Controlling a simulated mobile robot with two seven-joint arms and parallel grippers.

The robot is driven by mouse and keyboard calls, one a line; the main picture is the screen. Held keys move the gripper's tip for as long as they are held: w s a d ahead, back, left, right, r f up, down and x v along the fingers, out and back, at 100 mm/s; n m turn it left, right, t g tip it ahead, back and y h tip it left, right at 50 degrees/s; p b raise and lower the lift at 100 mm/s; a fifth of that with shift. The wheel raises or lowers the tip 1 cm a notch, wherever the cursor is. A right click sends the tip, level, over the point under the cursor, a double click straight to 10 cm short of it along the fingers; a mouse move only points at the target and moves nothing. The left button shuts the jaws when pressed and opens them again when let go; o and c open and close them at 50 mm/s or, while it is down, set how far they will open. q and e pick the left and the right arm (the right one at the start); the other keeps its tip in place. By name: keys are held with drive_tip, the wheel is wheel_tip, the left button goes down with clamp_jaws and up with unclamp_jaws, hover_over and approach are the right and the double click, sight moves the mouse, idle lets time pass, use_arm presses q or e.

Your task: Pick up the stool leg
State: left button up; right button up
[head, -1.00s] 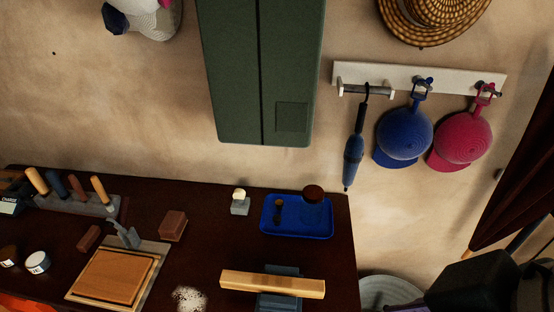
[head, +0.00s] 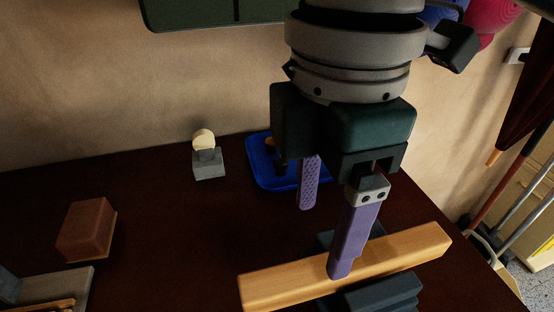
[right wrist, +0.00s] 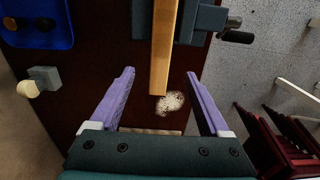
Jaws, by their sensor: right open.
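The stool leg, a pale wooden bar (head: 275,287), rests across a dark blue-grey vise (head: 380,294) on the dark workbench. It also shows in the right wrist view (right wrist: 163,45), running down the middle from the top. My right gripper (head: 323,241) is open, with purple fingers. In the head view one finger passes in front of the leg and the other is behind it. In the right wrist view the fingers (right wrist: 160,73) are on either side of the leg, with gaps at both sides. I cannot tell their exact height against it. My left gripper is not in view.
A blue tray (head: 258,171) lies behind my right gripper. A small grey block with a cream knob (head: 207,163) and a brown block (head: 86,229) stand to the left. White powder (right wrist: 170,103) lies near the leg's end. The bench between them is clear.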

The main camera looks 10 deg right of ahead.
sight(322, 268)
drive_tip(key=f, duration=0.4)
drive_tip(key=shift+s+d+b, duration=0.2)
drive_tip(key=shift+d+b, duration=0.05)
drive_tip(key=shift+b, duration=0.05)
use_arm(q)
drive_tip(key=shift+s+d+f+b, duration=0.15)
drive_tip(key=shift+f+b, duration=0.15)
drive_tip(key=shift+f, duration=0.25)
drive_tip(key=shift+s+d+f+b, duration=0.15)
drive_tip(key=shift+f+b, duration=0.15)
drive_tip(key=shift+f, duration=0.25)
use_arm(e)
drive_tip(key=f, duration=0.5)
drive_tip(key=shift+w+d+f, duration=0.15)
drive_tip(key=shift+d+f, duration=0.1)
drive_tip(key=shift+d, duration=0.05)
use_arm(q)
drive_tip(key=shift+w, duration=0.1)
use_arm(e)
drive_tip(key=shift+c, duration=0.4)
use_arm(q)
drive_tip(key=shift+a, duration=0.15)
use_arm(e)
clamp_jaws()
